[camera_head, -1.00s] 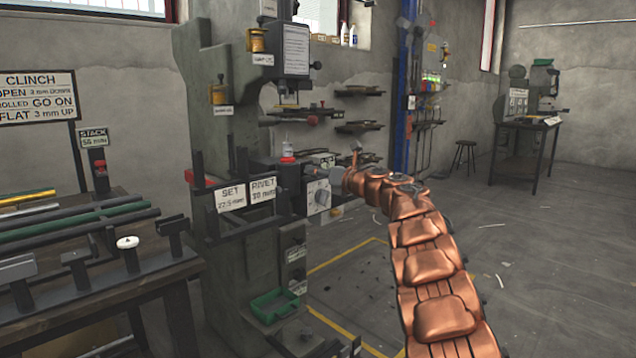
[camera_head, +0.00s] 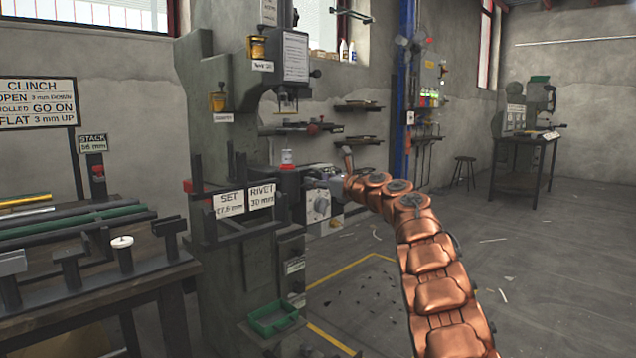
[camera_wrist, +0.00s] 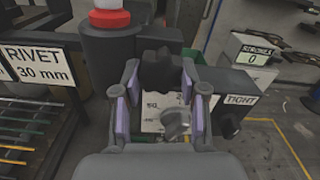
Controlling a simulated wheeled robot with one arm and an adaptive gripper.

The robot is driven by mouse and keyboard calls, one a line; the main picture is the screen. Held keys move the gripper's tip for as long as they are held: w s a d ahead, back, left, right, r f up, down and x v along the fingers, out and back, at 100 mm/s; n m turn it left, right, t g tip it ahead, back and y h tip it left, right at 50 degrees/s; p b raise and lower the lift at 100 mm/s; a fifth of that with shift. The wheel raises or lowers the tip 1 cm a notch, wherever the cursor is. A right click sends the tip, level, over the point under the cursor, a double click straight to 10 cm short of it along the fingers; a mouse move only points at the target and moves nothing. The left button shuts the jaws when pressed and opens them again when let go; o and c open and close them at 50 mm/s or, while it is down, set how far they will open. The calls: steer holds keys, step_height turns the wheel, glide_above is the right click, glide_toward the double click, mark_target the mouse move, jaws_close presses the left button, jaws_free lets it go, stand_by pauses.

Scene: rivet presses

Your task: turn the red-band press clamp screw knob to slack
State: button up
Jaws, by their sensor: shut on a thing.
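The red-band press (camera_head: 222,130) stands left of centre in the head view, with a red-banded cap (camera_head: 287,157) on its dark post; the cap also shows at the top of the wrist view (camera_wrist: 108,18). My gripper (camera_wrist: 160,72) has its two purple-padded fingers closed on either side of a dark lobed knob (camera_wrist: 159,75), apparently the clamp screw knob. A white plate marked TIGHT (camera_wrist: 241,99) is to its right. A silver dial knob (camera_wrist: 176,122) shows between the fingers, nearer the palm. The dark knob's turn angle cannot be told.
RIVET and SET signs (camera_head: 262,195) are on the press front. A green tray (camera_head: 273,318) sits low on the press. A workbench (camera_head: 90,295) with rails stands left. A STROKES counter (camera_wrist: 257,50) is right of the gripper. The floor to the right is mostly clear.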

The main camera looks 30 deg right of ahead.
steer(key=shift+f, duration=0.1)
steer(key=o, duration=1.1)
steer(key=shift+o, duration=0.2)
steer(key=v, duration=1.2)
stand_by(0.5)
